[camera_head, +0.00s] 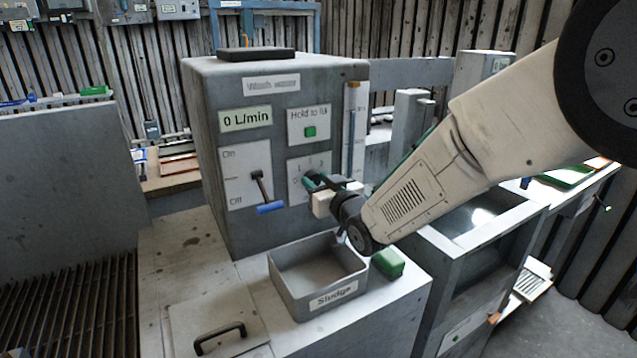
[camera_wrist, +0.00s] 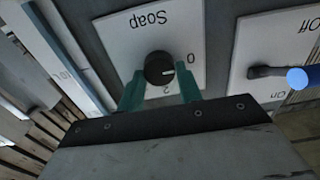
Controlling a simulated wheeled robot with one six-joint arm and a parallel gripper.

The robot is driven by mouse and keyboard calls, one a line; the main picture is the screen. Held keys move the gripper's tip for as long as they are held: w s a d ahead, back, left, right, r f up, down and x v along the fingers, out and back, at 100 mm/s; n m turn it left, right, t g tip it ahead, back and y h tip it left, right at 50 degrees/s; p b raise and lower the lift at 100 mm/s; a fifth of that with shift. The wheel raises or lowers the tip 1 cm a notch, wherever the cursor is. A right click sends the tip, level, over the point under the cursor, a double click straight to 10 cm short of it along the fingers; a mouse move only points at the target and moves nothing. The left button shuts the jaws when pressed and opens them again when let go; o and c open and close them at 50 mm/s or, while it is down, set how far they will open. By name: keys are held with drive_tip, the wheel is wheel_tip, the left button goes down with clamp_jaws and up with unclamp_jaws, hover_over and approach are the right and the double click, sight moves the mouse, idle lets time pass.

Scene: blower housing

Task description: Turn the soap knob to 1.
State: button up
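The soap knob (camera_wrist: 158,68) is a round black dial on a white plate marked "Soap" (camera_wrist: 140,38), which shows upside down in the wrist view. Its white pointer mark sits on the right side, roughly toward the 0. A 2 shows below it; the 1 is hidden or not readable. My gripper (camera_wrist: 160,76) is open, its green fingers one on each side of the knob with small gaps. I cannot tell how deep they reach. In the head view my gripper (camera_head: 312,182) is in front of the soap plate (camera_head: 297,169) and hides the knob.
A blue-handled lever (camera_head: 268,207) sticks out left of my gripper, and also shows in the wrist view (camera_wrist: 297,78). A green button (camera_head: 310,131) is above. A grey sludge tray (camera_head: 290,290) and a green block (camera_head: 388,263) stand below on the counter.

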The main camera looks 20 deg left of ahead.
drive_tip(key=shift+c, duration=0.8)
drive_tip(key=shift+m, duration=0.3)
drive_tip(key=m, duration=0.2)
drive_tip(key=shift+m, duration=0.4)
drive_tip(key=m, duration=0.5)
drive_tip(key=shift+w+d+f, duration=0.1)
drive_tip(key=shift+m, duration=0.4)
drive_tip(key=o, duration=1)
